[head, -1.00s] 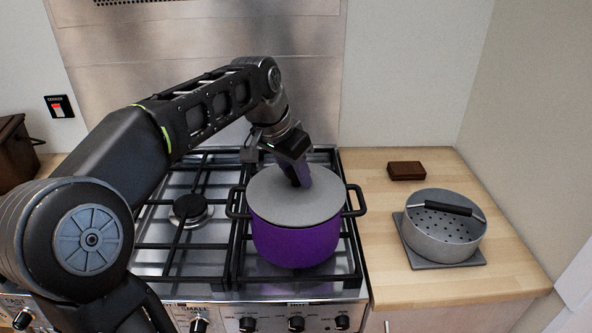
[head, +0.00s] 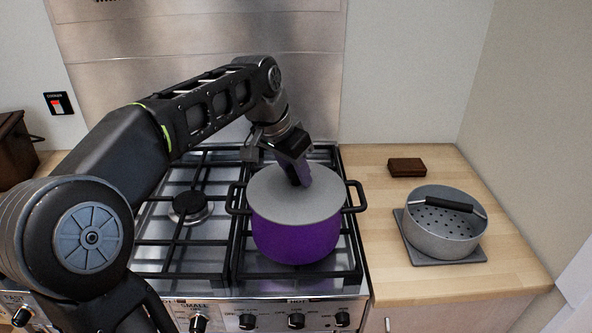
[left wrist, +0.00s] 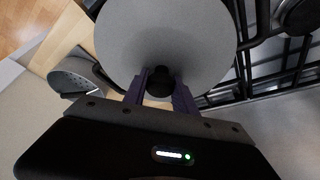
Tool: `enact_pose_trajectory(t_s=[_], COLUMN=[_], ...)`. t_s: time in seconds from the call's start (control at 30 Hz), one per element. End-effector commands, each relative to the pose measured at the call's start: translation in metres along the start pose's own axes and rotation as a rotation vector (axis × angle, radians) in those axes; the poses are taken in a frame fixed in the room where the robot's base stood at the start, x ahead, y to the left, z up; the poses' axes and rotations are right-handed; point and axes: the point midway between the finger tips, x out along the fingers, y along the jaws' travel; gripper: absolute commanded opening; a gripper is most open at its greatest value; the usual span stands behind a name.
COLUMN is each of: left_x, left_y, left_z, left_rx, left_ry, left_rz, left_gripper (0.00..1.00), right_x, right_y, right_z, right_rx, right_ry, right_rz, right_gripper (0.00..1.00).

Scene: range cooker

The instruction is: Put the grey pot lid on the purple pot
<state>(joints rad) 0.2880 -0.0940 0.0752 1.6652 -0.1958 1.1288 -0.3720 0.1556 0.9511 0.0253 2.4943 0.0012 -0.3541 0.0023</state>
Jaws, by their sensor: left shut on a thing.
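The purple pot (head: 297,238) stands upright on the right-hand grate of the cooker, with a black handle on each side. The grey pot lid (head: 279,204) lies over the pot's mouth, flat and about centred as far as the head view shows. My left gripper (head: 299,182) is above the lid, shut on its black knob. In the left wrist view the fingers (left wrist: 160,92) stand on both sides of the knob (left wrist: 159,82), with the round lid (left wrist: 165,35) beyond. The lid hides the pot's inside. My right gripper is not in view.
A grey perforated pot (head: 440,238) with a black handle stands on a grey trivet (head: 452,261) on the wooden counter at right. A brown block (head: 407,167) lies behind it. The left-hand burner (head: 190,204) is empty.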

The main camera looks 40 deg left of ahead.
Motion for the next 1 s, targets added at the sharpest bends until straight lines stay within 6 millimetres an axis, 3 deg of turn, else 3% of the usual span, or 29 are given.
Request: enact_pose_trajectory(t_s=[0.73,0.77,1.0], left_x=[0.0038,0.004,0.0043], left_y=[0.0005,0.0005,0.0006], left_z=[0.0016,0.0017,0.002], left_rx=[0.001,0.001,0.0], left_ry=[-0.001,-0.002,-0.003], left_rz=[0.001,0.001,0.002], left_gripper=[0.0,0.34,0.54], right_x=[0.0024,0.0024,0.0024], right_y=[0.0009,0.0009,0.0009], right_z=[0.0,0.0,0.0], right_rx=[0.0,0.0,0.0], right_ry=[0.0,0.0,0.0], right_rz=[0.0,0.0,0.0], right_gripper=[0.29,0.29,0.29])
